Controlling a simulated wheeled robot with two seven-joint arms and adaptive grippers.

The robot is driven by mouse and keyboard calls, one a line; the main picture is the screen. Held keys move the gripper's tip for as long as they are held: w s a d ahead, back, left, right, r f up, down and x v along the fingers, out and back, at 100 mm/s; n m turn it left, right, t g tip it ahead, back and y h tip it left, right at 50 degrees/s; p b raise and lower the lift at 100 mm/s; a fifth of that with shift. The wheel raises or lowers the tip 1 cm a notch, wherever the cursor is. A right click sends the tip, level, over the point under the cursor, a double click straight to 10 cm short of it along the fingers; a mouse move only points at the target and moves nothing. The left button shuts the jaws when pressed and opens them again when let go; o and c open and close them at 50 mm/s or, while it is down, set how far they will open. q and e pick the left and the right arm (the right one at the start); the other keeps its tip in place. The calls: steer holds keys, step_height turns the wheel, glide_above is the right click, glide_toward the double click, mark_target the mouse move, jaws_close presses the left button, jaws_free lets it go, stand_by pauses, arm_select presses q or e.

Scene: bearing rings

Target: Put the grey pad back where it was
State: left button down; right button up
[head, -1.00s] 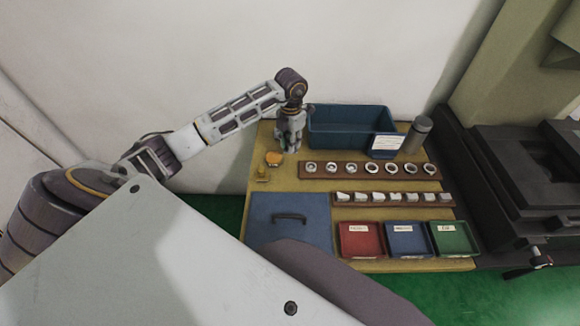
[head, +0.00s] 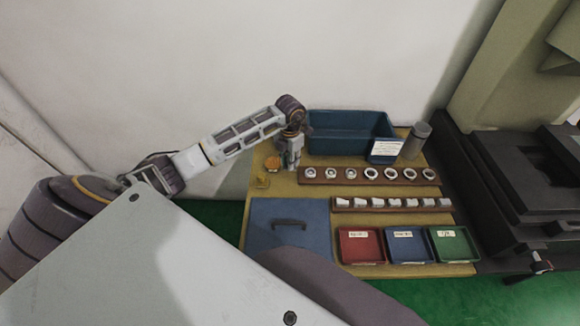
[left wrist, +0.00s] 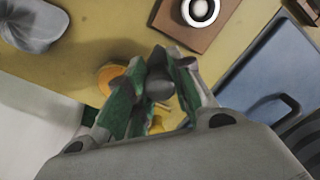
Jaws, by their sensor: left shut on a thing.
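My left gripper (head: 291,165) points down over the back left of the yellow work board, left of the ring rack. In the left wrist view its green-sided fingers (left wrist: 160,92) are closed around a small, rounded, dark grey thing (left wrist: 160,84), which I take to be the grey pad. The fingers hide much of it. An orange disc (head: 272,163) lies just left of the gripper on the board; it also shows beside the fingers in the left wrist view (left wrist: 109,76). I cannot tell whether the held pad touches the board. My right gripper is not in view.
A blue bin (head: 350,146) stands behind the gripper, with a grey cylinder (head: 416,142) at its right. A wooden rack (head: 340,177) carries several rings. A small yellow piece (head: 262,181) and a blue lid with a handle (head: 262,220) lie nearer. Red, blue and green trays sit at front right.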

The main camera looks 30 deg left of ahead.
arm_select(q)
steer(key=shift+f, duration=1.95)
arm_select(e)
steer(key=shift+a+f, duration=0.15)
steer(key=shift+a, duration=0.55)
arm_select(q)
steer(key=c, duration=1.6)
jaws_free()
steer(key=o, duration=0.3)
steer(key=shift+o, duration=0.2)
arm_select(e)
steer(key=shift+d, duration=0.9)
